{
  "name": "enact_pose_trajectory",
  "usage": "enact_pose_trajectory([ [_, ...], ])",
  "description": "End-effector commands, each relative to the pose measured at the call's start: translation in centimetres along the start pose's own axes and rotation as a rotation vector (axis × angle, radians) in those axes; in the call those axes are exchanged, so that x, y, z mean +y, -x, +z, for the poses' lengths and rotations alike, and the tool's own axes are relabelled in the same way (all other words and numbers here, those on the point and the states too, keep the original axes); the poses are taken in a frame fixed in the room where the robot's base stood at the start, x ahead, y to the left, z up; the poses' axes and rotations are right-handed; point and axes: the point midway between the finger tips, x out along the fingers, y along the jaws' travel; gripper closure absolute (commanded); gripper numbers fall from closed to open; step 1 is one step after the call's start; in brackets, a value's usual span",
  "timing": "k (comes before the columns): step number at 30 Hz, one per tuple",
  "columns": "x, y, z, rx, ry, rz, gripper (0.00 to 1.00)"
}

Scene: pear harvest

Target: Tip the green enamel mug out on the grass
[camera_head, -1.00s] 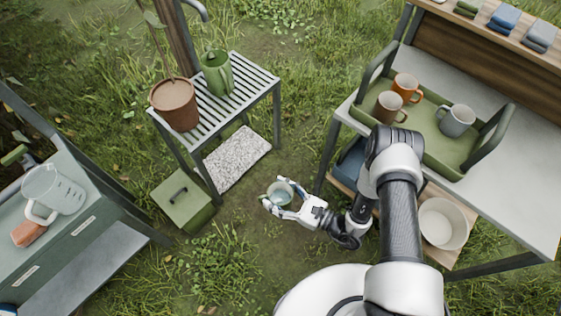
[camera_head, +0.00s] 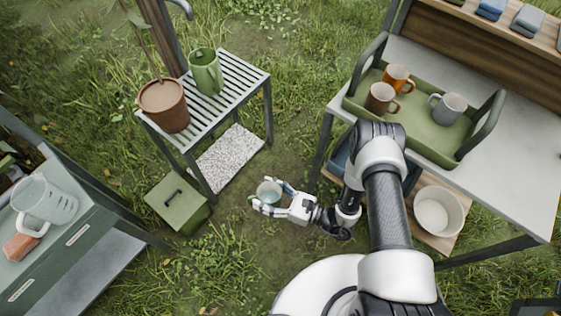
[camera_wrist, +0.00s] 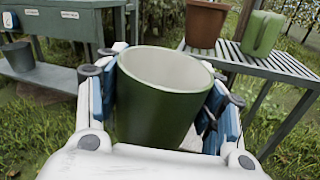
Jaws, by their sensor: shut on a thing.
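The green enamel mug shows in the wrist view (camera_wrist: 155,105), green outside with a pale inside. It stands about upright between the blue-padded fingers of my gripper (camera_wrist: 167,82), which is shut on it. In the head view the mug (camera_head: 269,191) is small, its mouth facing up, held by my gripper (camera_head: 267,195) above the ground between the slatted table and the workbench. I cannot tell what is inside it. Grass (camera_head: 225,268) and bare earth lie below and around.
A slatted table (camera_head: 225,98) holds a brown pot (camera_head: 164,105) and a green jug (camera_head: 206,72). A green box (camera_head: 178,203) stands left of my gripper. At right, a workbench (camera_head: 520,150) carries a green tray (camera_head: 425,140) with several mugs. A white bucket (camera_head: 439,215) sits below.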

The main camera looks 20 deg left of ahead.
Motion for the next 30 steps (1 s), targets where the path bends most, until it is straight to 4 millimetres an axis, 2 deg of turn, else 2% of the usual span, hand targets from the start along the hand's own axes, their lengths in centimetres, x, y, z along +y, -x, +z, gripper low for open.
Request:
enact_pose_trajectory([
  [30, -4.3, -0.5, 3.1, 0.053, -0.501, 0.0, 0.74],
])
